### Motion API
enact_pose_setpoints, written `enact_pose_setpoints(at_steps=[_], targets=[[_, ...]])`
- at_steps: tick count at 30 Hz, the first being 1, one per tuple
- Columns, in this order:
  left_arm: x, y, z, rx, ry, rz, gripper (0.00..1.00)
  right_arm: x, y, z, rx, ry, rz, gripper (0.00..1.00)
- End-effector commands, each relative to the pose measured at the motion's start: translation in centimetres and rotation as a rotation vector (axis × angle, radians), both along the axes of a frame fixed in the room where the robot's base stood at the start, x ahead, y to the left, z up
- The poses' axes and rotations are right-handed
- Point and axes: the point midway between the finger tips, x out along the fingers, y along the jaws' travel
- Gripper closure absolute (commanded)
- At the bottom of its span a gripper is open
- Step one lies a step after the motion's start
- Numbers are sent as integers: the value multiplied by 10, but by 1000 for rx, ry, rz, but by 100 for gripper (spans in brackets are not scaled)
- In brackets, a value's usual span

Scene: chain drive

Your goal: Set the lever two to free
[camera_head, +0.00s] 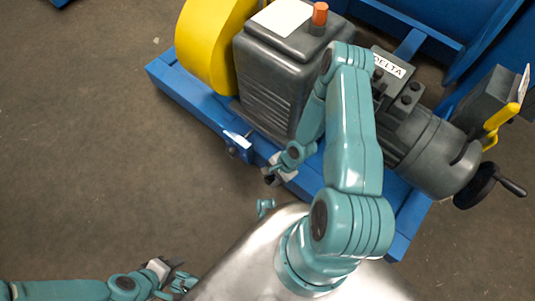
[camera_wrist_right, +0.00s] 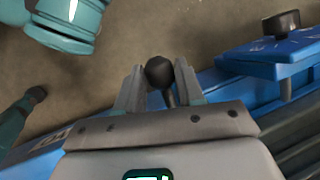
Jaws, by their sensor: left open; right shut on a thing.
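A small lever with a round black knob (camera_wrist_right: 160,72) stands between the fingers of my right gripper (camera_wrist_right: 158,85) in the right wrist view. The fingers are shut on the knob, one on each side. In the head view my right gripper (camera_head: 270,176) is at the front edge of the blue base frame (camera_head: 205,107), below the grey gearbox. No label shows on this lever, so I cannot tell its number or its setting. My left gripper (camera_head: 175,268) is open and empty, low over the floor at the bottom left.
A grey gearbox (camera_head: 268,85) with an orange cap (camera_head: 320,13) stands beside a yellow guard (camera_head: 205,45). A blue bracket (camera_head: 236,145) juts from the frame left of my right gripper. A yellow handle (camera_head: 500,120) and a black handwheel (camera_head: 476,187) are at the right. The left floor is clear.

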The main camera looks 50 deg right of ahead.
Motion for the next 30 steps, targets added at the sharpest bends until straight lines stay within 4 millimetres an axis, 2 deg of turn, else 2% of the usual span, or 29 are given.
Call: enact_pose_setpoints(at_steps=[14, 15, 17, 26, 30], targets=[[0, 0, 0, 0, 0, 0, 55, -5, 0, -1, 4, 5, 13, 100], [0, 0, 0, 0, 0, 0, 55, -5, 0, -1, 4, 5, 13, 59], [0, 0, 0, 0, 0, 0, 55, -5, 0, -1, 5, 6, 12, 40], [0, 0, 1, 0, 0, 0, 55, -3, 0, 0, 2, 1, 13, 38], [-1, -1, 8, 0, 2, -4, 55, -5, -6, 14, 1, 0, 11, 38]])
